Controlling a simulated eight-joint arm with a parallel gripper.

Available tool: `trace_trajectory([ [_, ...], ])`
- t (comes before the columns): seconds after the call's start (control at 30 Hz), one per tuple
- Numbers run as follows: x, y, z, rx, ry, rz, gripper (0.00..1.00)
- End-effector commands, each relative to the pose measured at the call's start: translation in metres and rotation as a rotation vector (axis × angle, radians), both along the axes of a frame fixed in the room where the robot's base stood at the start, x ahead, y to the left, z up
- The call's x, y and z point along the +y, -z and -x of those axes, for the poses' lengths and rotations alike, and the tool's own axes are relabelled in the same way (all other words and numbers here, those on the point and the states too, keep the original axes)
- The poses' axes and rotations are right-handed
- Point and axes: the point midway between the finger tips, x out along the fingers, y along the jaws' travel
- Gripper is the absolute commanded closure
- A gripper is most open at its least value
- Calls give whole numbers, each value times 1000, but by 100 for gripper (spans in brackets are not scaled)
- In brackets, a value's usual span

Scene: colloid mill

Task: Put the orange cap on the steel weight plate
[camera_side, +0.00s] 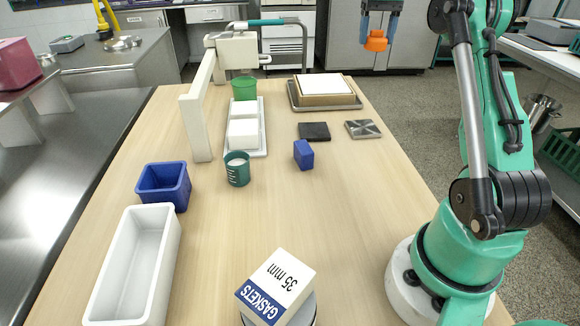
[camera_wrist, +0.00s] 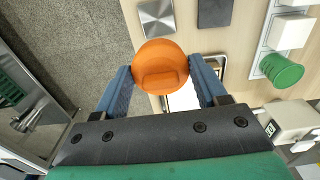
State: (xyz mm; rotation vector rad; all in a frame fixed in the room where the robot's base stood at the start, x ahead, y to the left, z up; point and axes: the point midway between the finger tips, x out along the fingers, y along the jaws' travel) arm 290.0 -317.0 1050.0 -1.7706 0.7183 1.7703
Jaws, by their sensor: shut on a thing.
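The orange cap (camera_side: 376,41) is held between the two blue fingers of my gripper (camera_side: 378,30), high above the far right side of the table. In the wrist view the round orange cap (camera_wrist: 161,68) sits between the fingertips of my gripper (camera_wrist: 160,80). The steel weight plate (camera_side: 363,129) is a flat shiny square lying near the table's right edge, below and nearer the side camera than the gripper. The steel plate (camera_wrist: 157,18) also shows in the wrist view, just beyond the cap, with nothing on it.
A dark square plate (camera_side: 314,131) lies left of the steel plate. A framed stack on a tray (camera_side: 325,92) stands behind them. A blue block (camera_side: 303,154), a green cup (camera_side: 237,168) and a gaskets box (camera_side: 277,287) stand nearer.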

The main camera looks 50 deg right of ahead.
Motion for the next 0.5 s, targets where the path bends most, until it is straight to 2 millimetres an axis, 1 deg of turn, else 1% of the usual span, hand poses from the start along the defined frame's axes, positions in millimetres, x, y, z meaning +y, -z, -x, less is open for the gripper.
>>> trace_trajectory([
  [0.03, -4, 2, 3, 0, 11, 0, 85],
  [0.13, -6, 11, 4, 0, 18, 0, 85],
  [0.23, -5, 28, 5, 0, 17, 0, 85],
  [0.37, -5, 57, 4, 0, 16, 0, 85],
  [0.5, -5, 94, 4, 0, 15, 0, 85],
])
